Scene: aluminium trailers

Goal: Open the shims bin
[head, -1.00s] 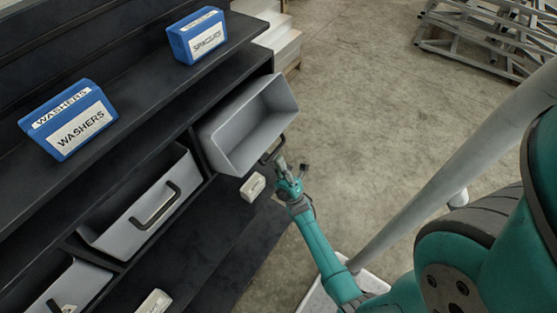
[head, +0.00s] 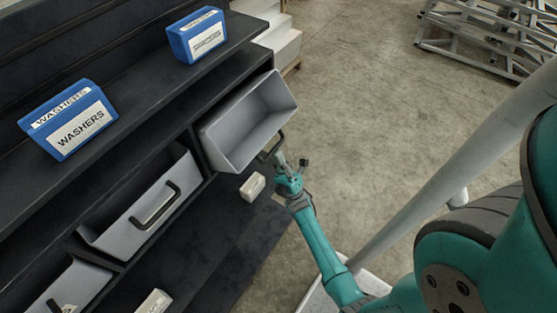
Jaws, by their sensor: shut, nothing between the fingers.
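The rightmost grey bin (head: 246,118) sticks out of the dark shelf, tilted forward, and its empty inside shows. No shims label is readable on it. Its dark handle (head: 277,143) is on the front face, turned toward my arm. My gripper (head: 279,158) is right at the lower end of this handle. It is small in the picture and looks shut, with nothing seen between the fingers. I cannot tell whether it touches the handle.
A blue WASHERS box (head: 68,119) and a blue box with a blurred label (head: 197,35) stand on the upper shelf. Another handled grey bin (head: 145,215) is to the left. A small white box (head: 253,186) lies below. Floor (head: 370,120) to the right is clear; metal frames (head: 490,35) lie beyond.

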